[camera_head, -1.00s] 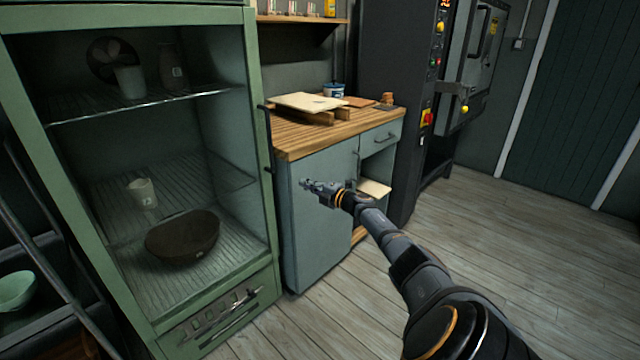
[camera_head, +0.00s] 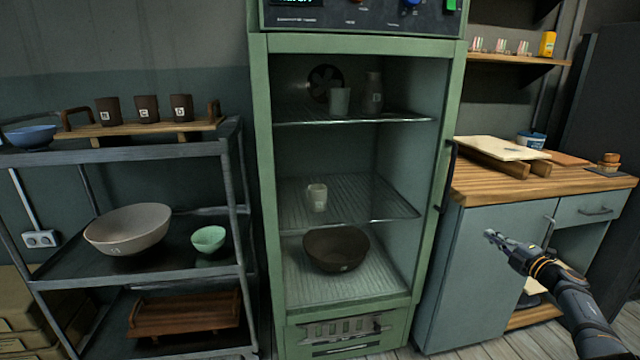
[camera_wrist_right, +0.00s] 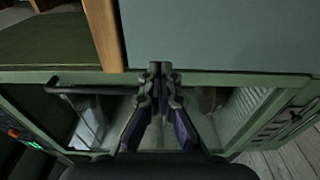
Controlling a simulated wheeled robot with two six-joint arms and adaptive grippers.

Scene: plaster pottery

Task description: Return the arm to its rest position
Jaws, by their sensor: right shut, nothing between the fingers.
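My right arm (camera_head: 580,310) comes in from the lower right in the head view. Its gripper (camera_head: 490,235) points left, in front of the blue-grey cabinet (camera_head: 475,290). In the right wrist view the gripper (camera_wrist_right: 160,68) has its two fingertips together, with nothing between them. My left gripper is in neither view.
A green drying cabinet (camera_head: 262,200) with wire shelves holds a dark bowl (camera_head: 336,249), cups and a vase. A metal rack (camera_head: 235,190) with bowls and brown cups stands to its left. A wooden worktop (camera_head: 480,185) with boards tops the blue-grey cabinet.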

